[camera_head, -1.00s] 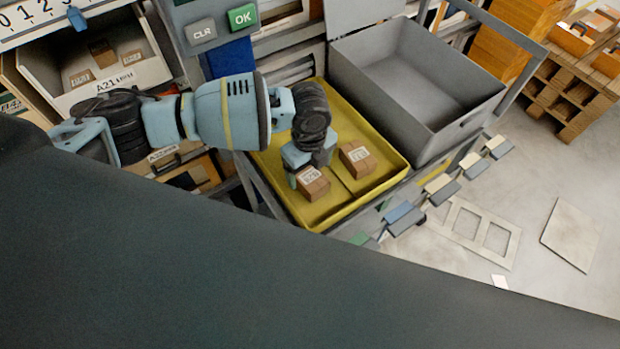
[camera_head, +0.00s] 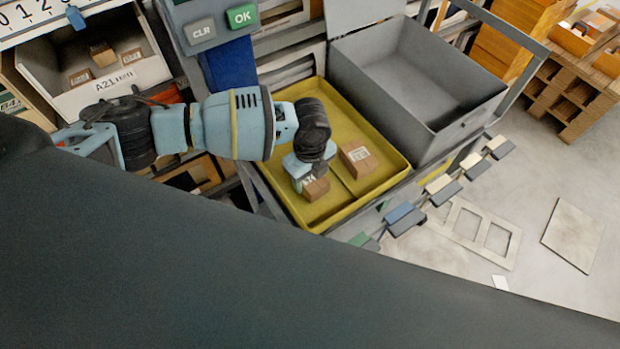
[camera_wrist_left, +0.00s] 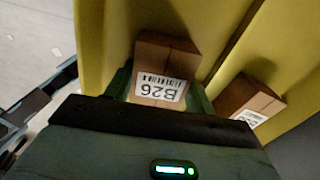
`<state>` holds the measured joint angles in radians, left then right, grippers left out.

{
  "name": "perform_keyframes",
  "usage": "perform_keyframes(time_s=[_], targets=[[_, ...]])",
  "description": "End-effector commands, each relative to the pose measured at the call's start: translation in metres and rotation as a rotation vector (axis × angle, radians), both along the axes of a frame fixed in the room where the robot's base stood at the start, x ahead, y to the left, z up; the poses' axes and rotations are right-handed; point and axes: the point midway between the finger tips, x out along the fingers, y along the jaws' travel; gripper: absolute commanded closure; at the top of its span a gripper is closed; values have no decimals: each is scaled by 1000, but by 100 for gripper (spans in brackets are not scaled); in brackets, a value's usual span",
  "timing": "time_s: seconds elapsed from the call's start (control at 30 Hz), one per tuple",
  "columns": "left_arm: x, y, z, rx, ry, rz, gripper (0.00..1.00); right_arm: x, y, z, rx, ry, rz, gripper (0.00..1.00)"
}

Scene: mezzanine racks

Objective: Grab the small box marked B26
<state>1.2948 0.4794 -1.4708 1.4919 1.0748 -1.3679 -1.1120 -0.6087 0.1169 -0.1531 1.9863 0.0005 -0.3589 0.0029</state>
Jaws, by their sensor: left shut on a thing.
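The small box marked B26 (camera_wrist_left: 166,60) is brown cardboard with a white label, upside down in the left wrist view. It also shows in the head view (camera_head: 317,189), partly covered by my gripper, at the near left part of the yellow tray (camera_head: 385,185). My left gripper (camera_head: 306,180) is shut on it, with a finger at each side in the left wrist view (camera_wrist_left: 158,88). I cannot tell whether the box still touches the tray. My right gripper is not in view.
A second small brown box (camera_head: 357,158) lies in the tray, right of the gripper, beyond a low divider; its label is partly cut off in the wrist view. A grey bin (camera_head: 420,85) stands behind the tray. Bin A21 (camera_head: 115,88) holds several boxes.

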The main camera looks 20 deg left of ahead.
Motion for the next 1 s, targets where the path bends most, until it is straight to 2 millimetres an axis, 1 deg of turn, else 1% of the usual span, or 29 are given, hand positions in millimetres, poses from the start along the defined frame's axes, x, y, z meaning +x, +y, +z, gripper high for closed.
perform_keyframes(time_s=[0.17,0.27,0.37,0.6,0.7,0.83,1.0], targets=[[0,0,1,-1,-1,0,70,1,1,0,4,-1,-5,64],[0,0,8,-1,-2,-1,70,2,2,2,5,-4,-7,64],[1,0,22,-3,-4,0,70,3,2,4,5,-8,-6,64],[1,-1,68,-2,-6,0,70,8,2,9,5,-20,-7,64],[1,-1,83,-2,-5,-1,70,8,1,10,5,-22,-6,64],[1,-1,95,-2,-3,-1,70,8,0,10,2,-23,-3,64],[0,0,101,0,0,-1,70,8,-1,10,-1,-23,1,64]])
